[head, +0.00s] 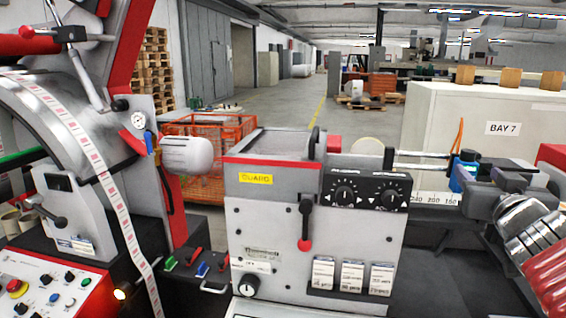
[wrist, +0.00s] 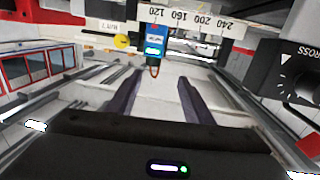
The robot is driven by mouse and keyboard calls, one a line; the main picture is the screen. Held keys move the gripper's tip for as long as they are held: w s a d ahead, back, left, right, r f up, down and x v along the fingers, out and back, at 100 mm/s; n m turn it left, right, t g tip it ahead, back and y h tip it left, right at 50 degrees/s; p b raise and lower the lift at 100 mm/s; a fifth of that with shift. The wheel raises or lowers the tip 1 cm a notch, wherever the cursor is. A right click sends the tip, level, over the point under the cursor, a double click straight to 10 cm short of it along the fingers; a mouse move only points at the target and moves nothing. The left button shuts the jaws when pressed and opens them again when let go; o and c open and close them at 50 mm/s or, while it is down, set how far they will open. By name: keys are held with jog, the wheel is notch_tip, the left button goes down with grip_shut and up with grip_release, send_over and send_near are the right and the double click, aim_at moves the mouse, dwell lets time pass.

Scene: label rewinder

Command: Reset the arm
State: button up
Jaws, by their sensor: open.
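My gripper (wrist: 159,78) is open and its dark fingers stand apart with nothing held between them. In the head view my gripper (head: 488,172) is at the right, with the arm behind it at the lower right edge. A blue sensor block (wrist: 155,42) with a green light lies just beyond the fingertips, roughly in line with the gap. In the head view the blue sensor block (head: 462,173) sits at the end of a metal rod, close to the gripper. Whether the fingers touch it, I cannot tell.
A number scale (wrist: 195,20) runs beside the sensor block. A black knob panel (head: 367,190) is left of the gripper, on the grey machine housing (head: 270,225). A white cabinet (head: 440,115) marked BAY 7 stands behind. A label web (head: 100,175) runs down at the left.

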jog(key=s+a+f+n+g+y, duration=0.1)
jog(key=s+a+f+g, duration=0.4)
jog(key=s+a+f, duration=0.5)
jog(key=s+a+f+n+g+y, duration=0.2)
jog(key=s+a+f+g+y, duration=0.2)
jog(key=s+a+f, duration=0.6)
jog(key=a+f+g, duration=0.2)
jog(key=a+f, duration=0.1)
jog(key=f, duration=0.2)
jog(key=shift+a+f+y, duration=0.2)
jog(key=shift+f+y, duration=0.1)
jog(key=shift+f, duration=0.05)
dwell(0.6)
jog(key=shift+c, duration=0.5)
